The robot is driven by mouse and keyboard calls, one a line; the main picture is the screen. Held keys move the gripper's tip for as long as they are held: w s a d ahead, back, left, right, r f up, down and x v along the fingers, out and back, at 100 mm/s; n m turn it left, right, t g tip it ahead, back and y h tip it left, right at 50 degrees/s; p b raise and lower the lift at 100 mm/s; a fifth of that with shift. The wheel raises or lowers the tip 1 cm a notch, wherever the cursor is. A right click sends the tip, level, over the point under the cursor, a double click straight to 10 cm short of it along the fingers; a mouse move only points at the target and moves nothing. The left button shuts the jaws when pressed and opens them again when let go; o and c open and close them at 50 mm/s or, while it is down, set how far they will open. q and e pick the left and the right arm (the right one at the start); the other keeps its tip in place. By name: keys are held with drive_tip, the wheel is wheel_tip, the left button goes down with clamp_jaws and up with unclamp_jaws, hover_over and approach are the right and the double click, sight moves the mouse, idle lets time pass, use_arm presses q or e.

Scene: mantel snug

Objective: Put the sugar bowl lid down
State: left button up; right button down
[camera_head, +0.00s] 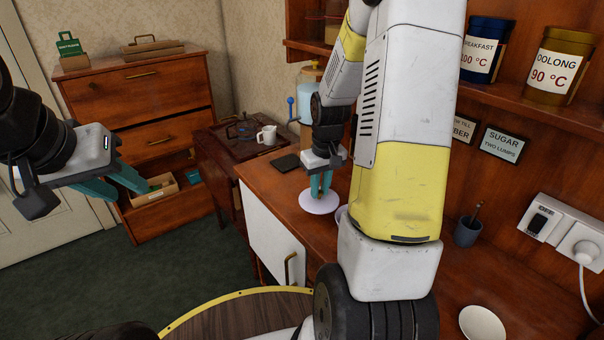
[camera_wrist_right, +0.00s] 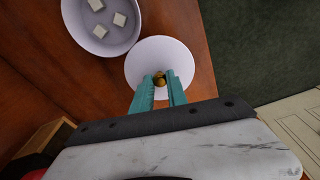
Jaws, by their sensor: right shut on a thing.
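The sugar bowl lid (camera_head: 311,206) is a white disc with a small brass knob. My right gripper (camera_head: 320,192) is shut on that knob from above, and the grip also shows in the right wrist view (camera_wrist_right: 162,82). The lid (camera_wrist_right: 160,53) is level, at or just over the wooden counter by its front edge; I cannot tell whether it touches. The open white sugar bowl (camera_wrist_right: 100,35) with a few sugar cubes stands beside it, apart from the lid. In the head view my arm hides most of the bowl. My left gripper (camera_head: 131,194) is open and empty, far left above the floor.
The wooden counter (camera_head: 275,175) holds a dark flat pad (camera_head: 286,163) behind the lid. A white mug (camera_head: 267,135) stands on a lower tray surface. A grey cup (camera_head: 467,231) and white saucer (camera_head: 482,322) are to the right. A white cupboard door (camera_head: 272,235) is below.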

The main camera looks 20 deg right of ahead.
drive_tip(key=w, duration=0.2)
drive_tip(key=w+d, duration=0.1)
drive_tip(key=w, duration=0.1)
drive_tip(key=w+d, duration=0.1)
drive_tip(key=w, duration=0.1)
drive_tip(key=shift+w+d+f, duration=0.1)
drive_tip(key=shift+w+f, duration=0.3)
drive_tip(key=shift+s+f, duration=0.1)
drive_tip(key=shift+f, duration=1.55)
drive_tip(key=shift+f, duration=0.2)
drive_tip(key=c, duration=1.3)
unclamp_jaws()
wheel_tip(320, 180, up, 12)
drive_tip(key=s, duration=0.2)
drive_tip(key=s+a+r+t, duration=0.2)
drive_tip(key=s+a+r, duration=0.5)
drive_tip(key=r, duration=0.4)
drive_tip(key=s+a+r+t, duration=0.1)
drive_tip(key=s+a, duration=0.1)
drive_tip(key=s, duration=0.3)
drive_tip(key=s+a+r+t+y, duration=0.1)
drive_tip(key=s+a, duration=0.1)
drive_tip(key=s, duration=0.3)
drive_tip(key=s+a+r+m+y, duration=0.1)
drive_tip(key=s+a, duration=0.1)
drive_tip(key=s, duration=0.2)
drive_tip(key=shift+s+a+r+t, duration=0.15)
drive_tip(key=shift+s+r+t, duration=0.2)
drive_tip(key=shift+s+t, duration=0.05)
